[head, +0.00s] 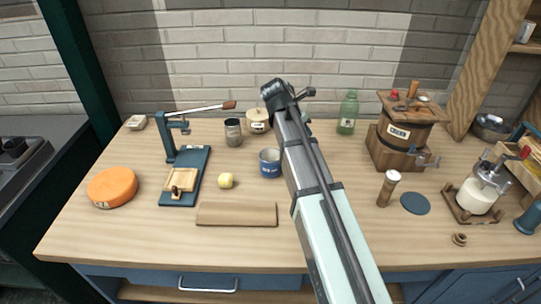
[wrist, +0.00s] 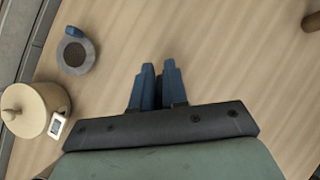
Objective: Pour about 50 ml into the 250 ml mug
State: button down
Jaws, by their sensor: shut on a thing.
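A small blue mug (head: 270,162) with a pale label stands upright beside my arm in the head view. I cannot read its marking. A grey cup with a dark band (head: 233,132) stands to its back left. What looks like the same cup shows from above in the wrist view (wrist: 75,55), with a blue piece on its rim and a dark inside. My gripper (wrist: 158,68) has its two blue fingers close together on a narrow dark thing that I cannot identify; most of it is hidden. In the head view my arm hides the gripper.
A lidded cream pot (head: 258,121) stands behind the mug; it also shows in the wrist view (wrist: 32,105). A green bottle (head: 347,112) and a wooden churn (head: 402,135) stand to the right. A wooden board (head: 236,213) and a yellow lump (head: 225,181) lie in front.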

jog(key=shift+s+a+r, duration=0.2)
jog(key=shift+a, duration=0.05)
jog(key=shift+a+r+h, duration=0.1)
jog(key=shift+h, duration=0.2)
jog(key=shift+s+a+r+t+h, duration=0.35)
jog(key=shift+a+r+t+h, duration=0.15)
jog(key=shift+r+t+h, duration=0.35)
jog(key=shift+s+a, duration=0.25)
jog(key=shift+a, duration=0.05)
jog(key=shift+s+a+r+m+t+h+p, duration=0.15)
jog(key=shift+s+a+r+t+h+p, duration=0.15)
jog(key=shift+r+t+h, duration=0.35)
jog(key=shift+s+a+r+m+t+h+p, duration=0.15)
jog(key=shift+a+r+h, duration=0.25)
jog(key=shift+h, duration=0.5)
dwell(1.0)
jog(key=shift+w+d+f+g+y, duration=0.3)
jog(key=shift+d+f+g+y, duration=0.1)
jog(key=shift+y, duration=0.2)
jog(key=shift+w+d+f+g+y, duration=0.1)
jog(key=shift+d+f+g+y, duration=0.15)
jog(key=shift+f+y, duration=0.2)
jog(key=shift+w+d+f+g+y, duration=0.1)
jog(key=shift+f+g+y, duration=0.25)
jog(key=shift+y, duration=0.2)
